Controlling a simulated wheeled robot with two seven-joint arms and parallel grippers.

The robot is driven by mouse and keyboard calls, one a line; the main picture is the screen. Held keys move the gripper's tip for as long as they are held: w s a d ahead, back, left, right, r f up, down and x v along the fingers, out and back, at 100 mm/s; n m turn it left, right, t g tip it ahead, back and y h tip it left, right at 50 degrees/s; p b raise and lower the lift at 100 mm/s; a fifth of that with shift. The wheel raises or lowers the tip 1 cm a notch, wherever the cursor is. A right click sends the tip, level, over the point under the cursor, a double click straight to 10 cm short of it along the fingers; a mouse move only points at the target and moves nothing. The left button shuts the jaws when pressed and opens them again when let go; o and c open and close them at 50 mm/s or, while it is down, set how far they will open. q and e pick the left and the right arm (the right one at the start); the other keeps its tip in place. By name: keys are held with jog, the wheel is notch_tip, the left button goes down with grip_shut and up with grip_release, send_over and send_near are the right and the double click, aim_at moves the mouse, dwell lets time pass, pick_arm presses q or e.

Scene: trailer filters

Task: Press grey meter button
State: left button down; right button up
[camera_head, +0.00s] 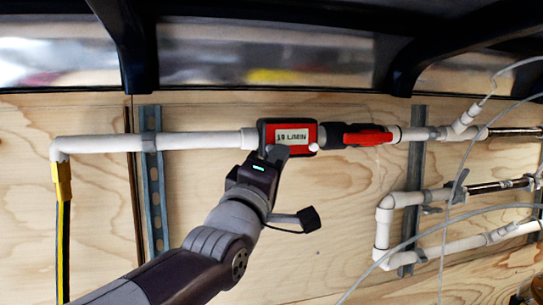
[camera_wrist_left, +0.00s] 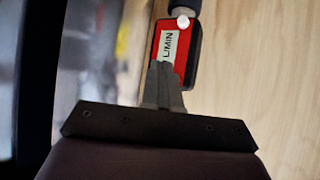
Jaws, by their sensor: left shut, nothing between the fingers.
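The flow meter (camera_head: 303,135) is a red and black box on the white pipe, with a display that reads about "10 L/MIN". Its pale, whitish-grey round button (camera_head: 314,147) is at the lower right of its face. My left gripper (camera_head: 276,153) is shut and empty, and its tips overlap the lower left of the meter. In the left wrist view, the shut fingers (camera_wrist_left: 163,75) cover part of the display on the meter (camera_wrist_left: 185,50), and the button (camera_wrist_left: 183,21) shows beyond the tips, clear of them. I cannot tell whether the tips touch the meter. My right gripper is out of view.
A red-handled valve (camera_head: 368,136) sits right of the meter. White pipes (camera_head: 205,141) run along the plywood wall, held by metal struts (camera_head: 153,190). Thin pale hoses (camera_head: 440,228) hang at the right. The wall below the meter is clear.

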pick_arm(q)
jog(key=s+b, duration=0.1)
jog(key=s+d, duration=0.1)
jog(key=s, duration=0.1)
jog(key=shift+s+b, duration=0.3)
jog(key=shift+b, duration=0.05)
dwell(0.3)
notch_tip(320, 180, down, 31)
jog(key=a+m+g+y+b, duration=0.15)
jog(key=m+g+y, duration=0.25)
jog(key=m+g, duration=0.55)
jog(key=s+a+f+g+y+b, duration=0.1)
jog(key=s+a+f+g, duration=0.2)
jog(key=f, duration=0.6)
jog(key=s+a+f+g+y+b, duration=0.1)
jog(key=s+a+f+g, duration=0.3)
jog(key=s+a+f, duration=0.4)
jog(key=s+a+f+g+y+b, duration=0.1)
jog(key=s+a+f+g+y, duration=0.1)
jog(key=s+a+f, duration=0.3)
jog(key=s+f+g, duration=0.1)
jog(key=s+f, duration=0.2)
jog(key=f, duration=0.4)
jog(key=shift+a+f+m+g+y, duration=0.2)
jog(key=shift+a+m+g+y, duration=0.1)
jog(key=shift+a+m+g, duration=0.1)
